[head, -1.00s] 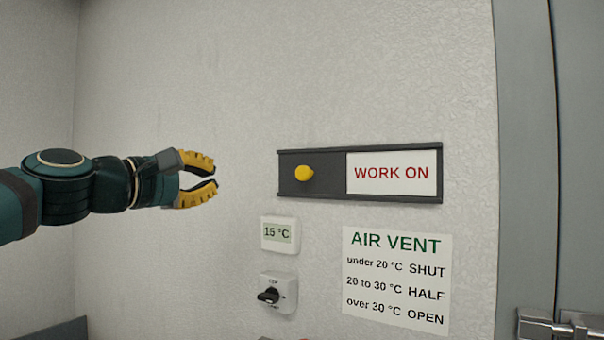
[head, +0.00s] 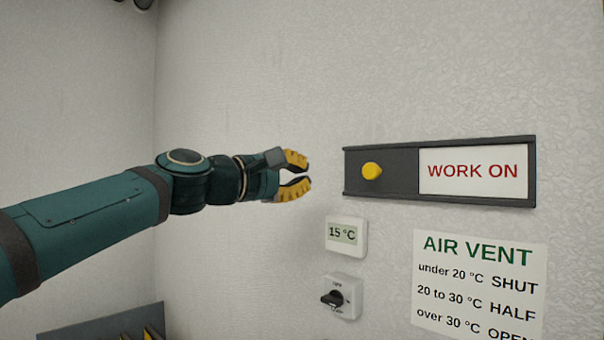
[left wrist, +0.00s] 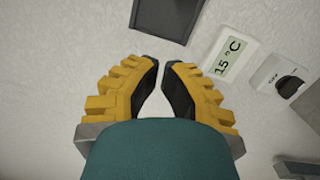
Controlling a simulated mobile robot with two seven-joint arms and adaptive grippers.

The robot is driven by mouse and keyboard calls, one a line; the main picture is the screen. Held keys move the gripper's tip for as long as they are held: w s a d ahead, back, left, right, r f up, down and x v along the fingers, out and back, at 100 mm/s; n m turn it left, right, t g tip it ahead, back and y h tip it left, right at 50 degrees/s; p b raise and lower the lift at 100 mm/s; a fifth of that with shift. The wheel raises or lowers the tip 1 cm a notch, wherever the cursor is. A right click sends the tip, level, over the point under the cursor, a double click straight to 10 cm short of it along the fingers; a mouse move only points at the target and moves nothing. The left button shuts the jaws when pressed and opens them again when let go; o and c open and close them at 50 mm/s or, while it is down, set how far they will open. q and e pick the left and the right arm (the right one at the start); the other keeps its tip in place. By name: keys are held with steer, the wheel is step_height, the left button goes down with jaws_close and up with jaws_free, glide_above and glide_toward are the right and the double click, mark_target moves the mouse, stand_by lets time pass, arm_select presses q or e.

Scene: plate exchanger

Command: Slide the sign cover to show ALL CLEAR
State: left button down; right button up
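The sign is a dark frame (head: 440,203) on the wall, right of centre in the head view. Its dark sliding cover (head: 400,172) with a yellow knob (head: 371,171) sits over the left part. The right part shows a white panel (head: 474,171) reading WORK ON in red. My left gripper (head: 308,172) is open and empty, left of the sign and apart from it, at about the knob's height in the picture. In the left wrist view the two yellow fingers (left wrist: 162,65) stand apart, and a dark end of the sign (left wrist: 167,15) shows above them. My right gripper is not in view.
Below the sign are a display (head: 346,236) reading 15 °C, a rotary switch (head: 341,297) and an AIR VENT notice (head: 478,287). A dark tray or box edge (head: 100,322) shows at lower left. The wall around the gripper is bare.

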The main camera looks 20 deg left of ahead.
mark_target(374, 171)
arm_select(q)
steer(key=x, duration=0.7)
steer(key=shift+w+p, duration=0.1)
steer(key=shift+p, duration=0.25)
steer(key=d, duration=0.2)
steer(key=d+p, duration=0.1)
steer(key=shift+s+d+r, duration=0.1)
steer(key=shift+s+r, duration=0.15)
steer(key=shift+r, duration=0.1)
steer(key=shift+d, duration=0.4)
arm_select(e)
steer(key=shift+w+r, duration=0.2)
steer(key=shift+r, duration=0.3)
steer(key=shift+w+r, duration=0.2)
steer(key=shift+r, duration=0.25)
arm_select(q)
steer(key=shift+s+d, duration=0.1)
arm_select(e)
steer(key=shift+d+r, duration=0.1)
